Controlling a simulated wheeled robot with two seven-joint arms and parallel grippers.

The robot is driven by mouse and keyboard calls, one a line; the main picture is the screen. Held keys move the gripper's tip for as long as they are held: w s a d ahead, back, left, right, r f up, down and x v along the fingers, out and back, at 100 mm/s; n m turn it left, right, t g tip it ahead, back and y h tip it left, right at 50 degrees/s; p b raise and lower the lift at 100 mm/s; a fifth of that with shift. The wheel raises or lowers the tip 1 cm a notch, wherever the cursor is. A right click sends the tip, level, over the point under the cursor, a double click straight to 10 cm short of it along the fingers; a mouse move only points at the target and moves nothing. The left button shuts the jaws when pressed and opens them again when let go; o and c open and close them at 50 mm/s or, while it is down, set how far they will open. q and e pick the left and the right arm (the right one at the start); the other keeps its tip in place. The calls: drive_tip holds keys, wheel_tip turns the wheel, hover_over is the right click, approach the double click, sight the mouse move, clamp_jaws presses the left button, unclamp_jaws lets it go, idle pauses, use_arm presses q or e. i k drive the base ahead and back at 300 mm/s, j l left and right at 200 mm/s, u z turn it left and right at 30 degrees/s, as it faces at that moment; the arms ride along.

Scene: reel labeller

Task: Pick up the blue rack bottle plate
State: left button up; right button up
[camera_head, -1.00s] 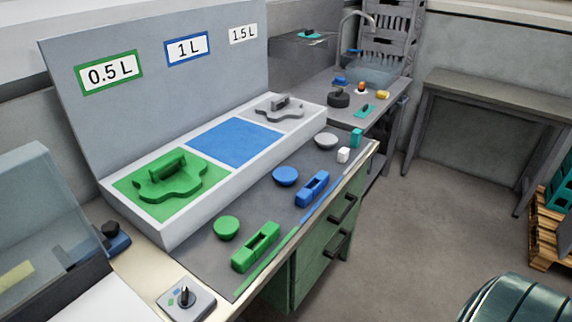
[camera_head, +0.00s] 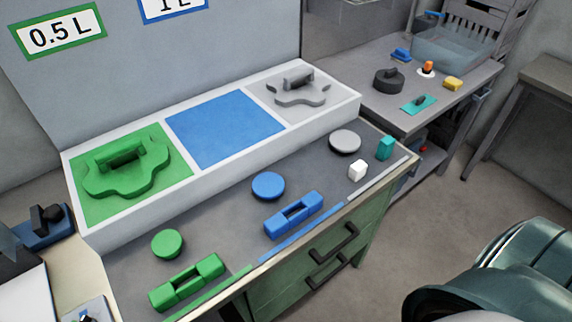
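No blue plate with a handle, like the green and grey ones, can be made out. The blue compartment (camera_head: 224,128) in the middle of the white tray (camera_head: 215,179) is bare. A green plate with a handle (camera_head: 126,165) lies in the left compartment, and a grey one (camera_head: 298,90) in the right compartment. On the counter in front are a blue round piece (camera_head: 268,186) and a blue block with a recessed middle (camera_head: 294,215). Neither of my grippers is in view.
Green round (camera_head: 167,244) and block (camera_head: 187,283) pieces, a grey disc (camera_head: 345,141), and white (camera_head: 358,170) and teal (camera_head: 386,148) blocks sit on the counter. A side table (camera_head: 440,122) holds small items. A dark green ribbed object (camera_head: 520,262) fills the lower right.

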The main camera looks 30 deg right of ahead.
sight(266, 185)
drive_tip(key=i+l+u, duration=0.1)
drive_tip(key=l+u, duration=0.2)
drive_tip(key=l, duration=1.3)
